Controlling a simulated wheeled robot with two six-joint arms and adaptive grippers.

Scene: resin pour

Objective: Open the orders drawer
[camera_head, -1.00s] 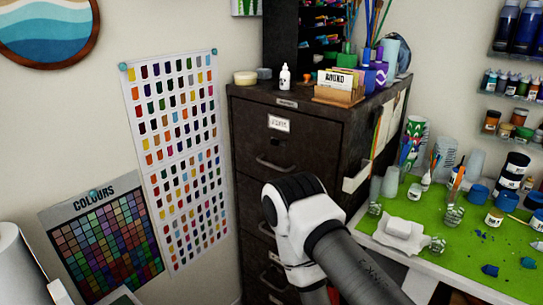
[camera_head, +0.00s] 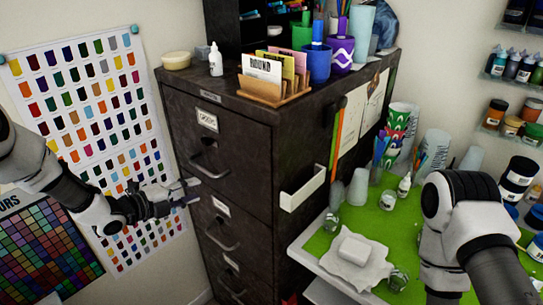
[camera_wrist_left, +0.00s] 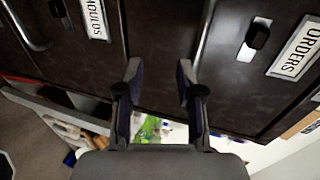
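The orders drawer (camera_head: 237,150) is the top drawer of a dark metal cabinet, and it looks shut. Its label (camera_head: 207,120) sits above a bar handle (camera_head: 209,170). My left gripper (camera_head: 190,191) is just in front of the cabinet, close to the handle's lower left. In the left wrist view, the left gripper (camera_wrist_left: 159,75) is open and empty, its fingers pointing at the cabinet front. There the orders handle (camera_wrist_left: 206,35) runs up from near the right fingertip; I cannot tell whether they touch. The ORDERS label (camera_wrist_left: 297,48) is at the right. My right gripper is out of view.
Below is the moulds drawer, whose label (camera_wrist_left: 96,18) shows in the wrist view. A card holder (camera_head: 275,90), cups and a white bottle (camera_head: 216,60) stand on the cabinet. A cluttered green bench mat (camera_head: 323,240) lies right.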

